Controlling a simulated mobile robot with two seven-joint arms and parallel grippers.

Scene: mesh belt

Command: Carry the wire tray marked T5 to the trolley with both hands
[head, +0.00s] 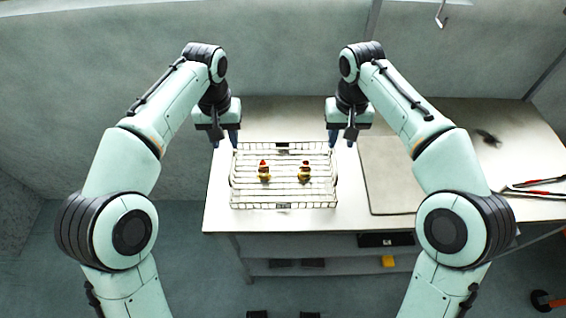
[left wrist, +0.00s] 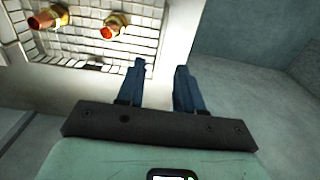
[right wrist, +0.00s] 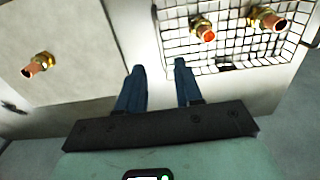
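The wire tray (head: 284,207) sits on the bench, holding two brass fittings (head: 264,171) (head: 305,171) with reddish ends. A small dark plate shows on its rim, but I cannot read a marking. The tray also shows in the left wrist view (left wrist: 60,55) and right wrist view (right wrist: 178,45). My left gripper (head: 224,138) is open and empty above the tray's far left corner. My right gripper (head: 342,138) is open and empty by its far right corner. Both wrist views show gaps between the fingers, apart from the tray. I cannot identify the trolley.
The bench (head: 222,215) has a flat board (head: 385,180) right of the tray. Another brass fitting (right wrist: 38,64) lies on the board in the right wrist view. Red-handled tools (head: 540,183) lie at the bench's right. A lower shelf holds a yellow item (head: 388,261).

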